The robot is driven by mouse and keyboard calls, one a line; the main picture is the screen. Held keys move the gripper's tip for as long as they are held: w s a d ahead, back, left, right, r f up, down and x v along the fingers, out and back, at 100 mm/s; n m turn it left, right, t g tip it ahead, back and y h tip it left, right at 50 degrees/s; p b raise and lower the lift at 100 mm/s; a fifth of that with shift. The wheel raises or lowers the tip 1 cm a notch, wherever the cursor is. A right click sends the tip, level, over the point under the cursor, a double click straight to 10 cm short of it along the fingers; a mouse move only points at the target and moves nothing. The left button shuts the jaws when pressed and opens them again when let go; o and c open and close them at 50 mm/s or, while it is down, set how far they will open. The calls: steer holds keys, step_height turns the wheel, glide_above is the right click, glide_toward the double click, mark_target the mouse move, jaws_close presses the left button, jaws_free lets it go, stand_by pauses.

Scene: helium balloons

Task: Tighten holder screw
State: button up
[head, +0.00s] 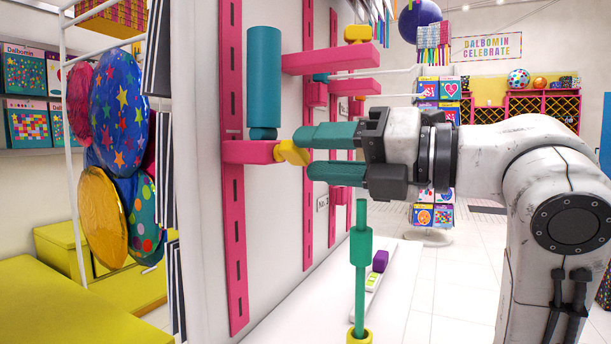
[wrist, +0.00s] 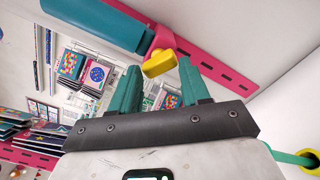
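The yellow screw (head: 292,153) is a wing-shaped knob on the outer end of a pink holder (head: 246,152), which sticks out from a pink slotted wall rail. A teal cylinder (head: 264,85) stands on this holder. My gripper (head: 305,154) is open, its two teal fingers pointing at the screw from the right, one higher and one lower. In the wrist view, the screw (wrist: 160,63) lies in line with the gap between the fingertips (wrist: 159,70), roughly level with or just beyond them. I cannot tell whether a finger touches it.
Another pink holder with a yellow knob (head: 357,33) is above and behind. A green rod (head: 361,250) stands upright in a yellow ring below my gripper. Foil balloons (head: 120,110) hang at the left by a yellow bench (head: 70,300). The floor (head: 455,290) at the right is clear.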

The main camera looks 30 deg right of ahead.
mark_target(304, 154)
steer(key=shift+x, duration=1.55)
steer(key=shift+c, duration=0.3)
steer(key=c, duration=0.4)
steer(key=o, duration=0.5)
steer(key=shift+c, duration=0.2)
steer(key=shift+v, duration=3.6)
